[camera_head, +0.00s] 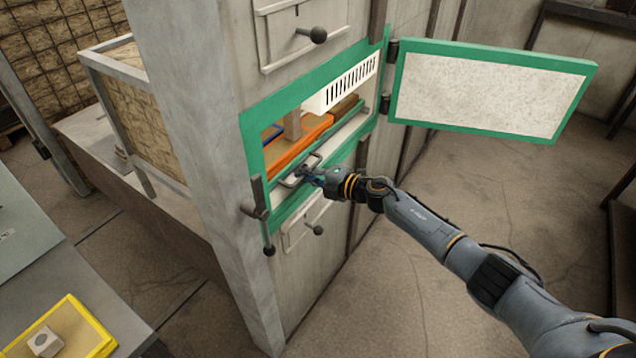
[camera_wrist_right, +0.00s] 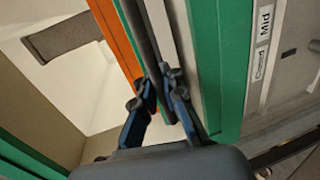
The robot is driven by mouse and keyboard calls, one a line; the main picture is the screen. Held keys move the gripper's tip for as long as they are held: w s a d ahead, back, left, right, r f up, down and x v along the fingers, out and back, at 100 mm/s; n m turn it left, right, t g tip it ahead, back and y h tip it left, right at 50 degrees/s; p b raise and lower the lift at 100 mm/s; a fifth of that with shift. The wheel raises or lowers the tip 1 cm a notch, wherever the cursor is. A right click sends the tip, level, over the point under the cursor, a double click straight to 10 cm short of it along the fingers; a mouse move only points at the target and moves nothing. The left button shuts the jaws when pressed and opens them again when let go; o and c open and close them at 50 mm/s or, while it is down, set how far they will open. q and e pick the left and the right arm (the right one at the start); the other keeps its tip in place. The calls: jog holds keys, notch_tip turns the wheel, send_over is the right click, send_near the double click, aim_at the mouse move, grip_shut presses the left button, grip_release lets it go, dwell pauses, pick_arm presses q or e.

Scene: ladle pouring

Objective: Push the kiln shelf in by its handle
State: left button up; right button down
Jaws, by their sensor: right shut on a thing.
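The kiln's middle chamber has a green frame (camera_head: 262,103), and its door (camera_head: 480,88) stands swung open to the right. Inside is the pale kiln shelf (camera_head: 345,133) with an orange piece (camera_head: 300,142) and other items on or above it. A metal bar handle (camera_head: 288,182) sits at the shelf's front, by the opening. My right gripper (camera_head: 309,175) is shut on this handle. In the right wrist view, the blue fingers of the gripper (camera_wrist_right: 160,98) close around the dark handle bar (camera_wrist_right: 138,30). My left gripper is not in view.
Closed compartments with knobs lie above (camera_head: 318,36) and below (camera_head: 318,230) the opening. A latch lever (camera_head: 257,200) hangs at the frame's left edge. A yellow tray (camera_head: 98,335) is at lower left. Floor right of the kiln is clear.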

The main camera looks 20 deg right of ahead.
aim_at(293, 168)
jog(key=shift+w+a+r+b, duration=0.1)
jog(key=shift+w+a+b, duration=0.1)
jog(key=shift+w+a, duration=0.55)
jog(key=shift+w+a+r+b, duration=0.1)
jog(key=shift+w+a+b, duration=0.1)
jog(key=shift+w+a, duration=0.55)
jog(key=shift+w+d, duration=0.15)
jog(key=shift+d, duration=0.05)
jog(key=c, duration=1.5)
grip_release()
jog(key=shift+o, duration=0.4)
jog(key=shift+f, duration=0.1)
jog(key=shift+s+d, duration=0.4)
jog(key=shift+s, duration=0.05)
jog(key=v, duration=1.1)
